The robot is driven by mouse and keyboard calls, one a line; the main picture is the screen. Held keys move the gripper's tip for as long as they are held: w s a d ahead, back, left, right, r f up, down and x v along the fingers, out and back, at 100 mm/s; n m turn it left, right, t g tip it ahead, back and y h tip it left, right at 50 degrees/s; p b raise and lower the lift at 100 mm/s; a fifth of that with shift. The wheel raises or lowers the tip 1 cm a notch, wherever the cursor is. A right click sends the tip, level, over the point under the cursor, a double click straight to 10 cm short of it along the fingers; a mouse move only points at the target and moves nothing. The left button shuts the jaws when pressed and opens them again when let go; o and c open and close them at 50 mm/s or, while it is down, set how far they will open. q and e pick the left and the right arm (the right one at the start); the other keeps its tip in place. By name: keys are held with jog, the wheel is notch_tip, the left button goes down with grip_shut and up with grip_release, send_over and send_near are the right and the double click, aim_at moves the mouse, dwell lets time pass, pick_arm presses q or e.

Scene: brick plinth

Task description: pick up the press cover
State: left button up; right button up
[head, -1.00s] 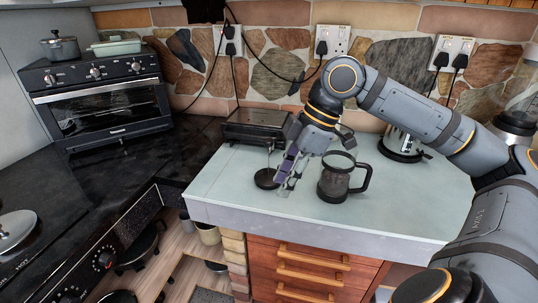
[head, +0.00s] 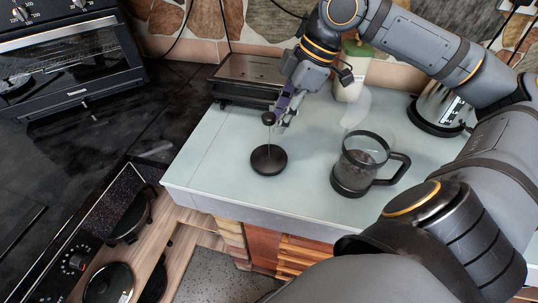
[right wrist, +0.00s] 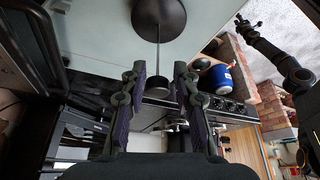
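The press cover is a black disc (head: 268,160) with a thin upright rod and a dark knob on top. It stands on the pale counter, left of the glass press (head: 362,165), which has a black handle. My right gripper (head: 281,112) is at the knob, above the disc. In the right wrist view the knob (right wrist: 158,88) lies between the two spread fingers of my right gripper (right wrist: 159,82), with gaps at both sides. The disc (right wrist: 160,16) shows at the top of that view. A dark arm of mine shows at the upper right; its gripper state is unclear.
A black grill (head: 245,82) stands behind the cover, with a green-lidded jar (head: 352,70) and a kettle (head: 440,112) at the back right. The oven (head: 65,65) is at the left. The counter's front left is clear.

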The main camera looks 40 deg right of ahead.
aim_at(269, 156)
jog(key=p+x, duration=0.3)
jog(key=x, duration=0.2)
jog(key=shift+w+a+f, duration=0.1)
jog(key=shift+w+f, duration=0.05)
jog(key=shift+f, duration=0.15)
jog(key=shift+w+a+f+p, duration=0.1)
jog(key=shift+f+p, duration=0.25)
jog(key=shift+f, duration=0.35)
jog(key=shift+c, duration=0.3)
grip_shut()
